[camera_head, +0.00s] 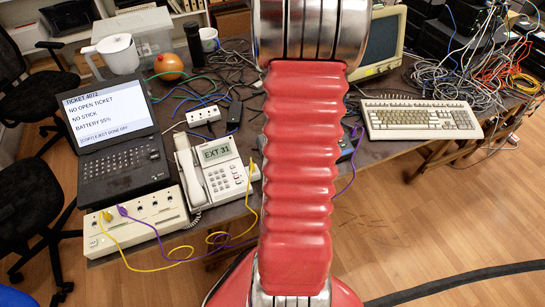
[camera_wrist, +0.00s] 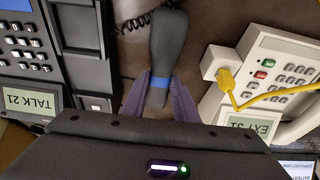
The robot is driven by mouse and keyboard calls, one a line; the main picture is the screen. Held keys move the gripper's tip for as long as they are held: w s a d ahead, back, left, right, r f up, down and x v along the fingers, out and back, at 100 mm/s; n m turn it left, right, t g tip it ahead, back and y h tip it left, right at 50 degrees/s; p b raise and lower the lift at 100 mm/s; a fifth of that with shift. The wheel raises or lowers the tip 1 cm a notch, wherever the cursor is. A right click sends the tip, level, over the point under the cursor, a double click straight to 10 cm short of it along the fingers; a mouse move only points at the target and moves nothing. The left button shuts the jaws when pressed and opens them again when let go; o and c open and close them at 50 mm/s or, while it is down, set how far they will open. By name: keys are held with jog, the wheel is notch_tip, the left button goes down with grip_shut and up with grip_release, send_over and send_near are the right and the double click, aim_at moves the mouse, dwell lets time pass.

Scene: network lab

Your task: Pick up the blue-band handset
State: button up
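The blue-band handset (camera_wrist: 168,42) is dark grey with a blue band (camera_wrist: 157,82) near its lower end. In the wrist view it lies between a black phone and a white phone. The two purple fingers of my gripper (camera_wrist: 160,88) stand one on each side of it at the band. They look very close to its sides, but I cannot tell whether they press on it. In the head view my red arm hides the handset and the gripper.
The black phone (camera_wrist: 80,30) reads TALK 21. The white phone (camera_head: 226,168), with a yellow cable (camera_wrist: 240,98), reads EXT 31. A laptop (camera_head: 112,130) stands at the left and a keyboard (camera_head: 420,118) at the right. Tangled cables (camera_head: 470,75) cover the back right.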

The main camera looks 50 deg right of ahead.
grip_shut()
jog(key=shift+r, duration=0.2)
notch_tip(320, 180, up, 10)
jog(key=shift+f, duration=0.15)
dwell(0.7)
dwell(0.8)
